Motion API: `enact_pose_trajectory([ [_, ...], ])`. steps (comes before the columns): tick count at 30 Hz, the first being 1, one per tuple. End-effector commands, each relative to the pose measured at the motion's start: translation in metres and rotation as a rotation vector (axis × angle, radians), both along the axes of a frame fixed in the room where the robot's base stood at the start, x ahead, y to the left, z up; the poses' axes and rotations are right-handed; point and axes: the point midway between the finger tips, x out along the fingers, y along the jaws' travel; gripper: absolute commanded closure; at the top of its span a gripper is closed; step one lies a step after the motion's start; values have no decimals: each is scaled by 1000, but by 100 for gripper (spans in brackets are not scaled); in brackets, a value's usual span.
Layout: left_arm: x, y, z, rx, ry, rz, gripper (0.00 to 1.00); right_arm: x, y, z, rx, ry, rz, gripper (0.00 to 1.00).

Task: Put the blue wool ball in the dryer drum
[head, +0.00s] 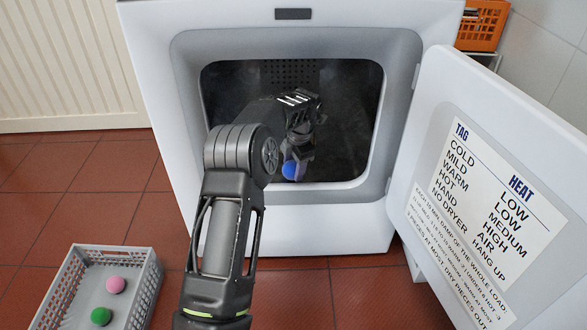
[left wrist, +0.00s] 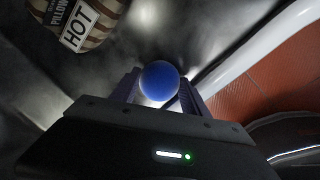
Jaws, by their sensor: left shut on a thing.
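The blue wool ball (head: 290,170) is inside the dryer drum (head: 345,130), just past the opening near its lower edge. My left gripper (head: 297,160) reaches in through the opening and is shut on the ball. In the left wrist view the ball (left wrist: 159,80) sits between the two dark fingers of my left gripper (left wrist: 160,93). A striped piece with a tag reading HOT (left wrist: 80,25) lies in the drum in that view. My right gripper is not in view.
The dryer door (head: 420,165) stands open to the right, with a printed heat chart (head: 490,195). A grey basket (head: 147,290) on the red tiles at lower left holds a pink ball (head: 115,285) and a green ball (head: 101,316). An orange crate (head: 482,28) stands behind the door.

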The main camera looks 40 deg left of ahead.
Motion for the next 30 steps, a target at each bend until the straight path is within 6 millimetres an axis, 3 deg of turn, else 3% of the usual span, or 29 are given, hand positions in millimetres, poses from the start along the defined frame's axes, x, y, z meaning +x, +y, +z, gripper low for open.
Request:
enact_pose_trajectory([
  [7,0,0,-3,0,1,0,86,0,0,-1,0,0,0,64],
  [8,0,0,-3,-1,1,1,46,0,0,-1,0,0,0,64],
  [11,0,0,-3,-1,1,1,38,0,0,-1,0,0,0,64],
  [21,0,0,2,0,0,1,38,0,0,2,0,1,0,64],
  [30,-4,-8,45,1,0,0,38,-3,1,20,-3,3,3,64],
])
